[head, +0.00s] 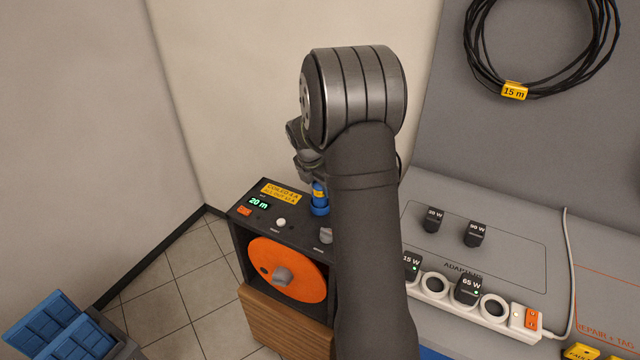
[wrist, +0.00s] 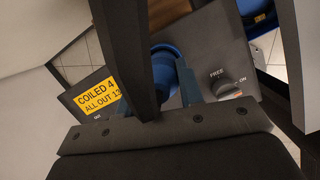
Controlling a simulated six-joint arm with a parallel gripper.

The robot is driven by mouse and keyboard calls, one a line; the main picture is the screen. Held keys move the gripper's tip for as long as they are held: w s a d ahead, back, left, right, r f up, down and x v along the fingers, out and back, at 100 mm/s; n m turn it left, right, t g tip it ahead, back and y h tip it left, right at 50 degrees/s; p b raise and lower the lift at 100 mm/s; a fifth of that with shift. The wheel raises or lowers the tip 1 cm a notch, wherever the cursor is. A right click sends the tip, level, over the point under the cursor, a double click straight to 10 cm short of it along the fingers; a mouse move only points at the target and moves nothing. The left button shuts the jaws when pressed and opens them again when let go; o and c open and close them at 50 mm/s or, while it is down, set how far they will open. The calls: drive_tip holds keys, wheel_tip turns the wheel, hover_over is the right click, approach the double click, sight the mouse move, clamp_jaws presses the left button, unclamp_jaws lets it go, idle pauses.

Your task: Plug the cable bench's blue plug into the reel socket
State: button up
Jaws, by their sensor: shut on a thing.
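The blue plug (head: 319,190), with a yellow band, is upright at the reel's top panel. My gripper (head: 314,178) is shut on it from above, partly hidden behind my own arm. A blue ring, the reel socket (head: 319,210), shows directly under the plug on the panel. The plug and socket line up closely; I cannot tell how deep the plug sits. In the wrist view a round blue part (wrist: 163,68) shows beside a dark gripper finger, which hides some of it.
The reel box (head: 262,222) has a "20 m" display, knobs and an orange reel (head: 285,270). A power strip (head: 460,300) with adapters lies on the grey bench at right. Blue crates (head: 60,330) stand at lower left. A coiled black cable (head: 540,85) hangs on the wall.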

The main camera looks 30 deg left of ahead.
drive_tip(key=shift+f, duration=1)
drive_tip(key=o, duration=1.7)
drive_tip(key=shift+r, duration=0.1)
drive_tip(key=shift+r, duration=4.4)
drive_tip(key=shift+f, duration=0.15)
wheel_tip(320, 180, down, 9)
drive_tip(key=shift+r, duration=0.2)
